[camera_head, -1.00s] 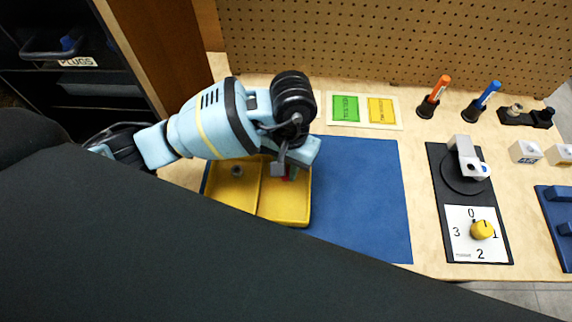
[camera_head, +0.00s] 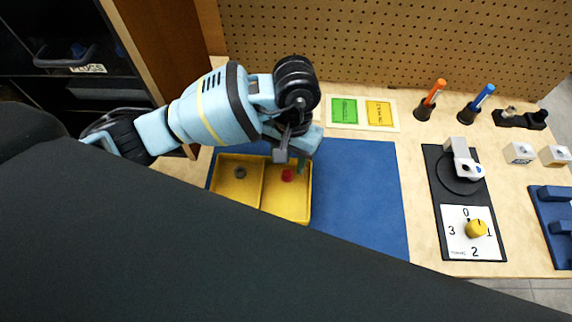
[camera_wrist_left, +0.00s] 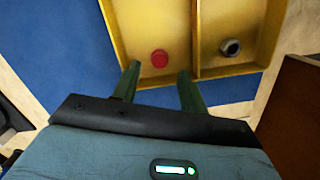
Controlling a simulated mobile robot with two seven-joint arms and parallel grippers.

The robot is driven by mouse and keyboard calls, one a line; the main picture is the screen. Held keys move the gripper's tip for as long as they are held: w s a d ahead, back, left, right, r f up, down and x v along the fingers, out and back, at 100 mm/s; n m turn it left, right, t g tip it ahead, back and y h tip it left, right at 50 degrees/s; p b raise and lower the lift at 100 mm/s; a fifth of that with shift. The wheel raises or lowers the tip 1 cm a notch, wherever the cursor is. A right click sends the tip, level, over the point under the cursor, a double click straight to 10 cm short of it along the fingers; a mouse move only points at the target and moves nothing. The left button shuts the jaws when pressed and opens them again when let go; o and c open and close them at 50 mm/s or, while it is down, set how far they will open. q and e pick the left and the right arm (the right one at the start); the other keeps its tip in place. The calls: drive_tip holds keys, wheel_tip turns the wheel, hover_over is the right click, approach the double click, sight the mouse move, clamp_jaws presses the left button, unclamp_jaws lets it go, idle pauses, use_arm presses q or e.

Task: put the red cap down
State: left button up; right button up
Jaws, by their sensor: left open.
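The red cap (camera_head: 287,175) lies in the right compartment of the yellow tray (camera_head: 291,208). It also shows in the left wrist view as a red disc (camera_wrist_left: 159,58) on the tray floor, near the divider. My left gripper (camera_head: 290,164) is open and empty above the cap, apart from it. In the left wrist view its two green fingers (camera_wrist_left: 157,82) are spread, with the cap beyond the gap between their tips. My right gripper is not in view.
A grey nut-like part (camera_head: 240,172) sits in the tray's left compartment. The tray stands on a blue mat (camera_head: 360,200), whose right part is clear. A black dial panel (camera_head: 461,200) and orange and blue pens (camera_head: 434,92) stand further right.

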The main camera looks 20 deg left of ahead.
use_arm(q)
wheel_tip(320, 180, up, 8)
drive_tip(key=p, duration=0.2)
drive_tip(key=shift+w, duration=0.45)
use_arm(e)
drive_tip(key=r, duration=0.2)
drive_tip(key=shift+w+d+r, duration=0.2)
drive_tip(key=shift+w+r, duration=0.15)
use_arm(q)
drive_tip(key=shift+d, duration=0.1)
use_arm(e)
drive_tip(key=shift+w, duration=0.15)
